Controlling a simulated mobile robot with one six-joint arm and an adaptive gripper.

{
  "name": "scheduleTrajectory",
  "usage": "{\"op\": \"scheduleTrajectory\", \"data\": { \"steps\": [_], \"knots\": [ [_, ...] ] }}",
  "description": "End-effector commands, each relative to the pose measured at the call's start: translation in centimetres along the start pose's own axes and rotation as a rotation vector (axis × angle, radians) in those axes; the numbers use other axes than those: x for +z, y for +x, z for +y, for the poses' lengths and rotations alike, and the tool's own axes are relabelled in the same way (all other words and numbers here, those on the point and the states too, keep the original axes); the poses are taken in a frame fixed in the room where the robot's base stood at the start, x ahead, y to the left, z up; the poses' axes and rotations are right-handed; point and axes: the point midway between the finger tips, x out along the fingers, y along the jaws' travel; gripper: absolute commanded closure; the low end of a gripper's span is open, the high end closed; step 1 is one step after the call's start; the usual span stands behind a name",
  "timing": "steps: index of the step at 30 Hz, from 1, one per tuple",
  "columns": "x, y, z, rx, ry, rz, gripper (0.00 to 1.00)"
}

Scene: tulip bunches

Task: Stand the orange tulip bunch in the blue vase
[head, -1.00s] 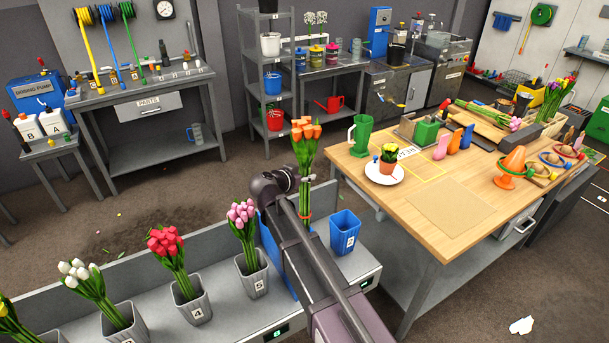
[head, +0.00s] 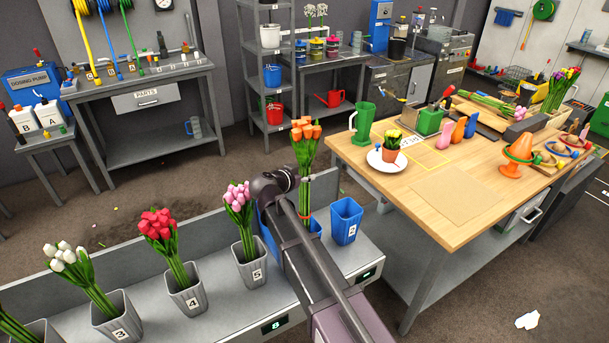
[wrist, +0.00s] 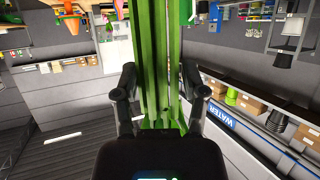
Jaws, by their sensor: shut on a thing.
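The orange tulip bunch (head: 306,150) is upright in the head view, with orange blooms on top and a red band around its green stems. My gripper (wrist: 160,92) is shut on the stems (wrist: 150,45) in the wrist view, a finger on each side. The blue vase (head: 346,222), with a white number label, stands on the grey bench just right of the bunch and looks empty. Another blue surface (head: 314,228) shows behind my arm below the bunch. The lower stem ends are hidden there.
Grey vases with pink (head: 240,200), red (head: 160,225) and white (head: 66,258) tulips stand along the grey bench to the left. A wooden table (head: 465,235) at right holds a green jug (head: 363,127) and a potted plant on a white plate (head: 388,164).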

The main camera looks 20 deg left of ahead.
Motion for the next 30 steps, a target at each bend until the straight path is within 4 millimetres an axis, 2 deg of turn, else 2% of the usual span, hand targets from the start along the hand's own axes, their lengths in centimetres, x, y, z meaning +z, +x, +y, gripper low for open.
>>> {"op": "scheduleTrajectory", "data": {
  "steps": [1,30],
  "knots": [
    [0.7,0.3,0.0,0.000,0.000,0.001,1.00],
    [6.9,2.9,0.1,0.001,0.000,0.001,1.00]
  ]
}}
